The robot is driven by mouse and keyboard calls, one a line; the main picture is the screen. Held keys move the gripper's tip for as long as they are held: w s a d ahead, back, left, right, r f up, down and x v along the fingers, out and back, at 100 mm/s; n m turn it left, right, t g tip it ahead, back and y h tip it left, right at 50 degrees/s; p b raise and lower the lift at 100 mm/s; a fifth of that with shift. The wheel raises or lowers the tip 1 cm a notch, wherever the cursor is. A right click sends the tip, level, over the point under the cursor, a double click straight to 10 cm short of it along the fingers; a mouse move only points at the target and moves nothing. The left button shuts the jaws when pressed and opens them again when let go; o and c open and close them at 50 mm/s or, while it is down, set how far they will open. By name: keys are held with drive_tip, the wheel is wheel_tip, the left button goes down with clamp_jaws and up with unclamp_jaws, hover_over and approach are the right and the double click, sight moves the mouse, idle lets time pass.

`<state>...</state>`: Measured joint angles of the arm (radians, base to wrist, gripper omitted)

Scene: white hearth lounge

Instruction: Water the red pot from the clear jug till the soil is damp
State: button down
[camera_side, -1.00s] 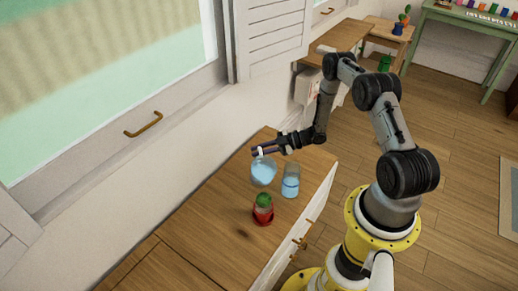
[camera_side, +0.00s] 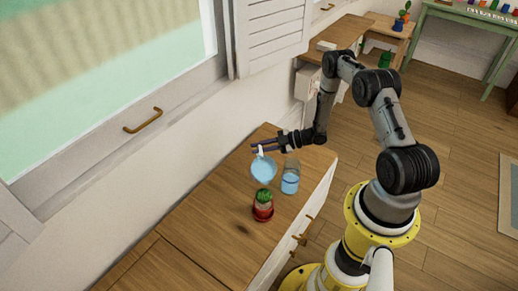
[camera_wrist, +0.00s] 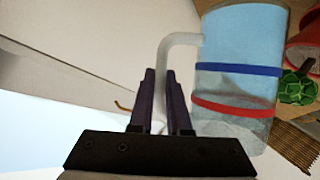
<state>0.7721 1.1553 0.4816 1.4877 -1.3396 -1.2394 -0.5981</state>
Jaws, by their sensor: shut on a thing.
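My gripper (camera_side: 259,147) is shut on the handle of the clear jug (camera_side: 264,170), which holds pale blue water. In the wrist view the two dark fingers (camera_wrist: 166,100) close around the jug's frosted handle; the jug (camera_wrist: 238,88) has a blue band and a red band. The jug is held above the wooden top, behind the red pot, and looks tilted. The red pot (camera_side: 263,213) stands on the wooden top with a green plant (camera_side: 264,196) in it; it shows partly in the wrist view (camera_wrist: 303,45).
The wooden top (camera_side: 205,225) is clear to the left of the pot. The wall and window with a brass handle (camera_side: 143,121) run along its back.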

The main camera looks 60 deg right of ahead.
drive_tip(key=shift+s+a+r+n+t, duration=0.15)
drive_tip(key=shift+r+n, duration=0.15)
drive_tip(key=shift+r, duration=0.2)
drive_tip(key=shift+s+a+r+n+t, duration=0.1)
drive_tip(key=shift+r+n+t, duration=0.15)
drive_tip(key=shift+r, duration=0.3)
drive_tip(key=shift+s+a+r+n+t, duration=0.1)
drive_tip(key=shift+r+n, duration=0.25)
drive_tip(key=shift+r, duration=0.15)
drive_tip(key=shift+s+a+r+n+t+h, duration=0.2)
drive_tip(key=shift+r+n, duration=0.1)
drive_tip(key=shift+r, duration=0.15)
drive_tip(key=shift+s+a+r+n+t+h, duration=0.1)
drive_tip(key=shift+s+a+r+n+t, duration=0.15)
drive_tip(key=shift+r, duration=0.2)
drive_tip(key=shift+d+r, duration=0.1)
drive_tip(key=shift+r, duration=0.05)
